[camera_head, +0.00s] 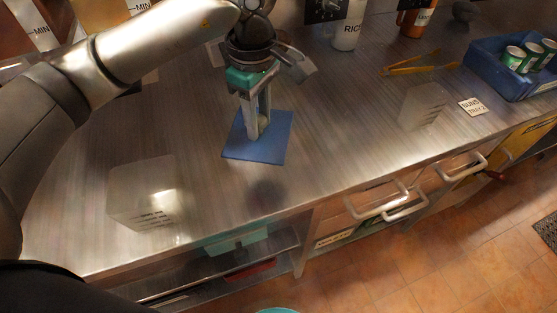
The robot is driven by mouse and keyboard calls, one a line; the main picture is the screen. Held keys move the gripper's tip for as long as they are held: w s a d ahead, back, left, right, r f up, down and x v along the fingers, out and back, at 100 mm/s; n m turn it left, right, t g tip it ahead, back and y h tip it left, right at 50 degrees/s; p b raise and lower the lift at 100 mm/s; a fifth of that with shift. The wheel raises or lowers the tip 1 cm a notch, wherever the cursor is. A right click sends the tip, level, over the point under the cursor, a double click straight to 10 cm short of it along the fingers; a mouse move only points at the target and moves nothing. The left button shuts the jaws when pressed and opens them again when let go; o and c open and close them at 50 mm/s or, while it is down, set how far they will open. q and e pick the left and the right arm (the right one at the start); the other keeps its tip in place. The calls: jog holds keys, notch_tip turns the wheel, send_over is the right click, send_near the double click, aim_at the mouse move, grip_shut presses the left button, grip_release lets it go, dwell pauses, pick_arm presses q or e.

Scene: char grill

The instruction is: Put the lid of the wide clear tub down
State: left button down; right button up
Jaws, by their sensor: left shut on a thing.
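My left gripper (256,133) reaches down over the counter with its fingers shut on a flat blue square piece (271,149), which seems to be the lid. The fingers meet the blue piece near its middle. I cannot tell whether its underside touches the counter or hangs just above it. A wide clear tub (143,196) stands on the counter to the left of the blue piece, near the front edge. A smaller clear tub (423,107) stands farther right. My right gripper is not in view.
The steel counter (340,120) is bare around the blue piece. Yellow tongs (420,67), a small label card (472,106) and a blue crate (492,77) with green-and-white cans are at right. Bottles stand at the back. Drawer handles (385,207) stick out below the front edge.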

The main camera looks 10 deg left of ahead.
aim_at(271, 130)
pick_arm(q)
jog(key=n, duration=0.3)
jog(key=d+f+n, duration=0.1)
jog(key=n, duration=0.1)
jog(key=shift+w+p, duration=0.3)
jog(key=shift+p, duration=0.1)
jog(key=n, duration=0.1)
jog(key=f+n, duration=0.1)
jog(key=n, duration=0.3)
jog(key=shift+w+d+f+p, duration=0.15)
jog(key=shift+d+p, duration=0.2)
jog(key=shift+d, duration=0.05)
notch_tip(271, 130, down, 10)
jog(key=shift+f, duration=0.1)
jog(key=shift+b, duration=0.3)
jog(key=shift+f, duration=0.2)
jog(key=c, duration=0.6)
grip_release()
jog(key=shift+r, duration=0.1)
jog(key=shift+o, duration=0.2)
jog(key=shift+r, duration=0.1)
notch_tip(271, 130, up, 12)
jog(key=shift+r+p, duration=0.1)
jog(key=shift+p, duration=0.2)
